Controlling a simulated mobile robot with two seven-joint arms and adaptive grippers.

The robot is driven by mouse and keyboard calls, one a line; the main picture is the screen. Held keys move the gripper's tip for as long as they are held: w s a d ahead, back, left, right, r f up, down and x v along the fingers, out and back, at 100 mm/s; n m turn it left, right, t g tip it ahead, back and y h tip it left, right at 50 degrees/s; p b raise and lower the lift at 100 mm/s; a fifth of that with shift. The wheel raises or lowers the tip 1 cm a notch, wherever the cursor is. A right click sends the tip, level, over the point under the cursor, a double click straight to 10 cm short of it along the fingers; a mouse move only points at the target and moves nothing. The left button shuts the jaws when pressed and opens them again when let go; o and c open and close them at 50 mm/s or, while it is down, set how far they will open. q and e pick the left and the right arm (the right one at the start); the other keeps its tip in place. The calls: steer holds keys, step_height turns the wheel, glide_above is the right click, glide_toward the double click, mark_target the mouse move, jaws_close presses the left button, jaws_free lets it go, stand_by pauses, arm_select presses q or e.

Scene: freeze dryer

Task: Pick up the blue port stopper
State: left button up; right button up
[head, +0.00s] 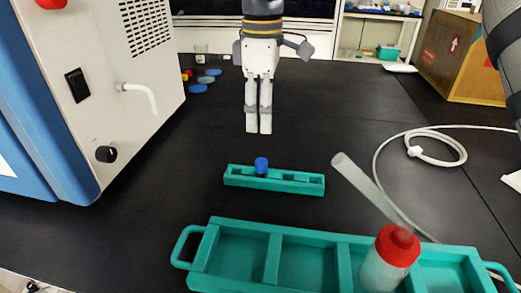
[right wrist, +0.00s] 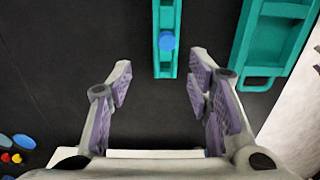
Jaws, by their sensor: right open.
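The blue port stopper (head: 261,165) stands upright in a slot of a small teal rack (head: 307,187) on the black bench. In the right wrist view the stopper (right wrist: 167,41) is a round blue top in the narrow teal rack (right wrist: 165,68). My right gripper (head: 259,131) points down behind the rack in the head view. It is open and empty, its fingers apart in the right wrist view (right wrist: 160,72). The stopper lies just beyond the fingertips in that picture, with no contact. My left gripper is out of view.
A larger teal tray (head: 309,233) in front holds a red-capped bottle (head: 397,247) with a tilted clear tube. A white machine (head: 112,60) stands left, a cardboard box (head: 462,60) and white hose (head: 437,157) right. Small coloured caps (head: 206,80) lie at back left.

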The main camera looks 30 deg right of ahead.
mark_target(261, 161)
steer(key=f, duration=0.7)
steer(key=s+f, duration=0.1)
steer(key=f, duration=0.2)
steer(key=shift+a+f, duration=0.3)
steer(key=shift+f, duration=0.5)
steer(key=c, duration=1.1)
